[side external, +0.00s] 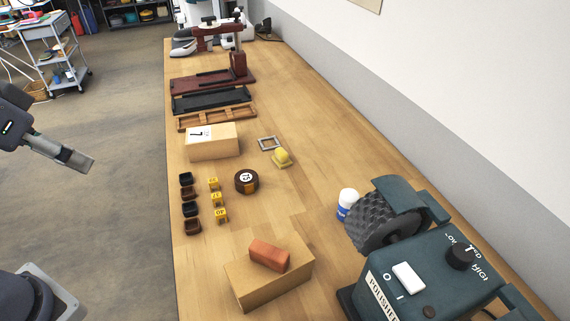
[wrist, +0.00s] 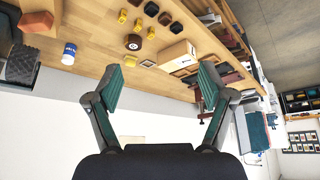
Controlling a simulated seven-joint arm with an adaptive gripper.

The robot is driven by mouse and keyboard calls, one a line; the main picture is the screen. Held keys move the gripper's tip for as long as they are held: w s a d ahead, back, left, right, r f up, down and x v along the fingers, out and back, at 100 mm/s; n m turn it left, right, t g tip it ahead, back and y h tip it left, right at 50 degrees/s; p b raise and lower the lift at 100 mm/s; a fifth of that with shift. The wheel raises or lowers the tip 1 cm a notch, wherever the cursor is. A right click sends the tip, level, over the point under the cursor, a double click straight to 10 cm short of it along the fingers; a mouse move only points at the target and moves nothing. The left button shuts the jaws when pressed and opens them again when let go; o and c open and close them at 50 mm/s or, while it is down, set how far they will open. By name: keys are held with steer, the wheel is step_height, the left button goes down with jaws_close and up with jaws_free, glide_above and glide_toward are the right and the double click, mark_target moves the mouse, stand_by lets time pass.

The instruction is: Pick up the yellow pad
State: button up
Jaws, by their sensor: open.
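The yellow pad (side external: 281,156) is a small rounded yellow piece on the wooden bench, just right of the numbered box and below a small grey square frame. In the wrist view the yellow pad (wrist: 147,63) shows small, near the bench edge. My gripper (side external: 84,163) is at the left of the side view, off the bench and well away from the pad. In the wrist view my gripper (wrist: 161,88) has its two fingers wide apart with nothing between them.
Near the pad are the grey frame (side external: 269,143), a numbered box (side external: 213,148) and a round dark tin (side external: 246,181). A polisher (side external: 430,275), white bottle (side external: 347,204) and orange brick (side external: 269,254) are nearer.

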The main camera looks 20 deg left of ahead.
steer(key=w+d+r+m+t, duration=0.1)
steer(key=w+d+r+m, duration=0.1)
steer(key=w+r, duration=0.45)
steer(key=w+d+r+m+t, duration=0.15)
steer(key=w+r, duration=0.25)
steer(key=w, duration=0.5)
steer(key=m+g+h, duration=0.2)
steer(key=m+g, duration=0.1)
steer(key=g, duration=0.2)
glide_above(281, 150)
steer(key=s+a, duration=0.1)
steer(key=s, duration=0.1)
steer(key=shift+t, duration=0.25)
step_height(281, 150, down, 31)
steer(key=shift+f, duration=0.15)
steer(key=shift+x, duration=3.15)
